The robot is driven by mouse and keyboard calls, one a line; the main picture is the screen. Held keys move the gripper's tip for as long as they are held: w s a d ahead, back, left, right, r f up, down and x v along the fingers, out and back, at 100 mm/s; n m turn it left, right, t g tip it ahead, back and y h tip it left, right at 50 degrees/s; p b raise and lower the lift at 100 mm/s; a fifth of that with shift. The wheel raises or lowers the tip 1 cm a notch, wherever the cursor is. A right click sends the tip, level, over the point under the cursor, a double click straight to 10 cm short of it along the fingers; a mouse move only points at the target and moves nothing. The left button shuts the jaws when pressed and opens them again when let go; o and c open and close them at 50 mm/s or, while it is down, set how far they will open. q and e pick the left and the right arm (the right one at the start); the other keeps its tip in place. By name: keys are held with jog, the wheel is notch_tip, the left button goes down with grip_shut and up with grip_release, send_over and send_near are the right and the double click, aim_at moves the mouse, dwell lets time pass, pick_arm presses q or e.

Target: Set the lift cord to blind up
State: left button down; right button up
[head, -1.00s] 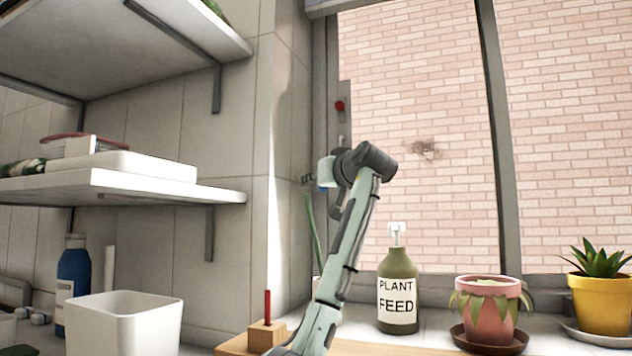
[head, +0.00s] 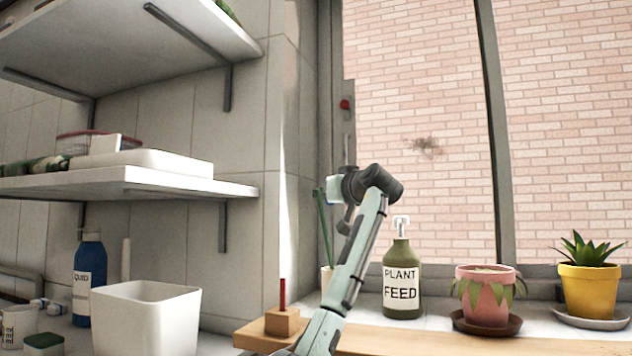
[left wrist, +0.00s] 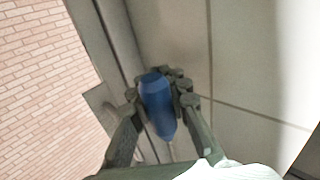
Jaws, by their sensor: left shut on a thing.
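My left gripper (left wrist: 160,97) is shut on a blue, rounded cord pull (left wrist: 157,106), which sits between its dark fingers in the left wrist view. In the head view my left arm rises to the window's left edge, and its wrist hides the fingers and the pull. A narrow grey plate with a red knob (head: 345,104) is on the left window frame above my wrist. A grey plate (left wrist: 103,106) also shows beside the fingers in the left wrist view. The cord itself is hard to make out. My right gripper is in no view.
A plant feed bottle (head: 402,280), a pink pot (head: 486,296) and a yellow pot (head: 589,290) stand on the sill right of my arm. A wooden block with a red peg (head: 282,322) and a white bin (head: 147,320) are left. Shelves (head: 130,188) jut from the left wall.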

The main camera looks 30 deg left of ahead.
pick_arm(q)
jog(key=shift+f, duration=0.35)
jog(key=c, duration=1.5)
grip_release()
jog(key=shift+v, duration=6.05)
jog(key=shift+o, duration=0.5)
jog(key=shift+w, duration=0.1)
